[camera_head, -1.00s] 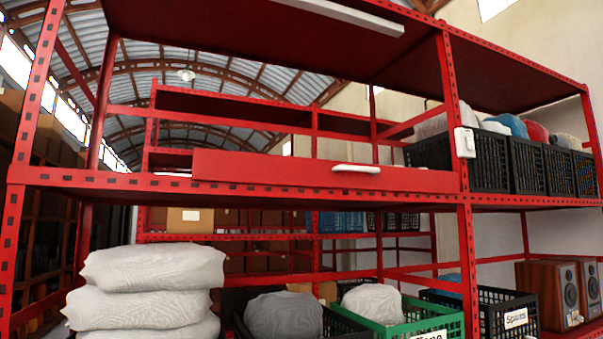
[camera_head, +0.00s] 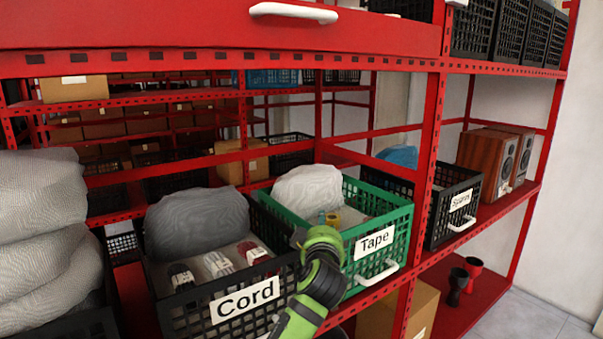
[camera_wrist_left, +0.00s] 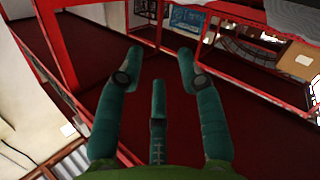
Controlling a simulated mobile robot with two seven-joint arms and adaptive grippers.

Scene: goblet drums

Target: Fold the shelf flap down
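The shelf flap (camera_head: 150,24) is a long red board standing upright along the front edge of the upper shelf in the head view. Its white handle (camera_head: 293,12) is on the front face, and the flap's upper part is cut off by the picture's top. My left gripper (camera_wrist_left: 160,62) shows in the left wrist view with its teal fingers spread, open and empty. Dark red shelf surfaces lie beyond the fingers; I cannot tell whether the flap is among them. Neither gripper can be made out in the head view.
A green and black link of mine (camera_head: 320,270) is in front of the black "Cord" crate (camera_head: 205,318) and green "Tape" crate (camera_head: 380,250). A red post (camera_head: 425,180) stands right of the flap.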

